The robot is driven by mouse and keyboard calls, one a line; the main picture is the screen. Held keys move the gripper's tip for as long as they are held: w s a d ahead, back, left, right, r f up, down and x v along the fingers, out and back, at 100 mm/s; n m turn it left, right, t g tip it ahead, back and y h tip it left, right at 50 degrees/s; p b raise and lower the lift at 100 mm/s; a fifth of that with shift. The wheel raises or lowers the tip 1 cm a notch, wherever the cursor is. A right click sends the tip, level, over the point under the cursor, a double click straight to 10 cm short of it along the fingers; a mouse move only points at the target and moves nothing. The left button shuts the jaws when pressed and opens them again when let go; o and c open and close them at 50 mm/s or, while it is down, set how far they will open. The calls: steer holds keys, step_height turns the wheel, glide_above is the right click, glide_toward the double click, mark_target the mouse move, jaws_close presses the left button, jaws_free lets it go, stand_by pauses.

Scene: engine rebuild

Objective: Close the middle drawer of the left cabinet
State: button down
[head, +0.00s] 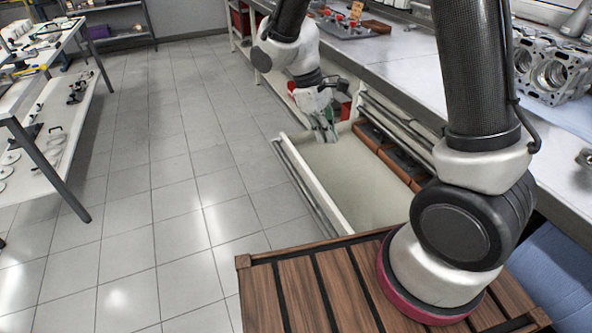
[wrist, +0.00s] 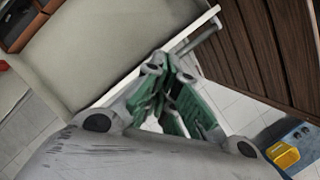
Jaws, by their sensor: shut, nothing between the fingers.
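The open drawer (head: 358,185) is cream-coloured and pulled far out from the cabinet under the workbench, toward the left of the head view. Its front panel with a long bar handle (head: 304,187) faces the floor aisle. My gripper (head: 327,135), with green fingers, is shut and empty at the drawer's far end, by the far side wall. In the wrist view the green fingers (wrist: 172,100) lie across the drawer's pale rim (wrist: 115,92), with the drawer interior (wrist: 110,45) behind. I cannot tell whether they touch the drawer.
Brown-orange bins (head: 390,150) sit along the drawer's inner side. The workbench (head: 420,55) above carries an engine block (head: 553,70). A shelf table (head: 50,125) stands at left. Tiled floor (head: 165,150) between is clear. A yellow bin (wrist: 284,155) shows in the wrist view.

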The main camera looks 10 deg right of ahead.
steer(key=w+a+f+n+h, duration=0.1)
steer(key=w+a+f+n, duration=0.25)
steer(key=f, duration=0.35)
steer(key=w+a+f+n+h, duration=0.1)
steer(key=w+a+f+n, duration=0.25)
steer(key=f, duration=0.35)
steer(key=n+t+y, duration=0.1)
steer(key=n+t, duration=0.2)
steer(key=n, duration=0.1)
glide_toward(296, 175)
steer(key=a+r, duration=0.3)
steer(key=a, duration=0.1)
steer(key=x, duration=0.3)
steer(key=d+x, duration=0.1)
steer(key=x, duration=0.3)
steer(key=d+r+x, duration=0.1)
steer(key=x, duration=0.3)
steer(key=shift+s+d+f, duration=0.1)
steer(key=shift+s+d, duration=0.05)
steer(key=shift+s, duration=0.1)
steer(key=shift+w+d, duration=0.1)
steer(key=shift+d, duration=0.5)
